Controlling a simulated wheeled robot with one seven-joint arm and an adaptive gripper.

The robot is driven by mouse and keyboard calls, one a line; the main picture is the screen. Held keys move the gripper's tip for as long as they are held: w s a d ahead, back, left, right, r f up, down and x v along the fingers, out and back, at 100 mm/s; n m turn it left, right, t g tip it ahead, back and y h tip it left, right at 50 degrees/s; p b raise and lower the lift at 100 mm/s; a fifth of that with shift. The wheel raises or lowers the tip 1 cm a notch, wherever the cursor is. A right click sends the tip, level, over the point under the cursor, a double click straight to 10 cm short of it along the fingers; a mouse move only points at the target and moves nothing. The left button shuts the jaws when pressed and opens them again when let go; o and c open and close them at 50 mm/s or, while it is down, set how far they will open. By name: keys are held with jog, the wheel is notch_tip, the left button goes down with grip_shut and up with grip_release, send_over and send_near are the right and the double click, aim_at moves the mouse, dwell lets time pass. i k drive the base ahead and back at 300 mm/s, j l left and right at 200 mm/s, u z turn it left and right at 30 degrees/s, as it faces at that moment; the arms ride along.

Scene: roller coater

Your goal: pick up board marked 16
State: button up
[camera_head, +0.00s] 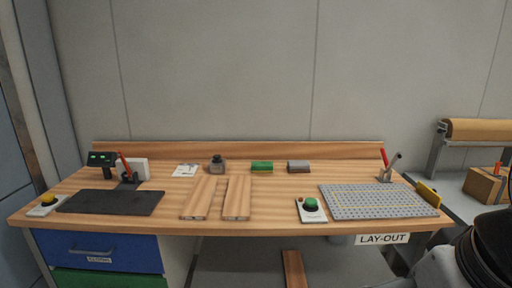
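Two light wooden boards lie side by side on the workbench (280,214), left of its middle. The left board (200,197) and the right board (237,198) both run from front to back with a small gap between them. Another brown board (293,268) shows below the bench's front edge, cut off by the bottom of the picture. I cannot read a number on any of them, so I cannot tell which is marked 16. Part of my arm shows at the lower right, but my gripper is not in view.
A black mat (111,202) lies left of the boards. A roll (478,129) is at far right.

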aim_at(197, 206)
jog(key=i+j+u, duration=0.2)
jog(key=i+u, duration=0.2)
jog(key=i+j+u, duration=0.1)
jog(key=i+u, duration=0.25)
jog(key=i+l+u, duration=0.1)
jog(key=i+u, duration=0.3)
jog(key=i, duration=0.15)
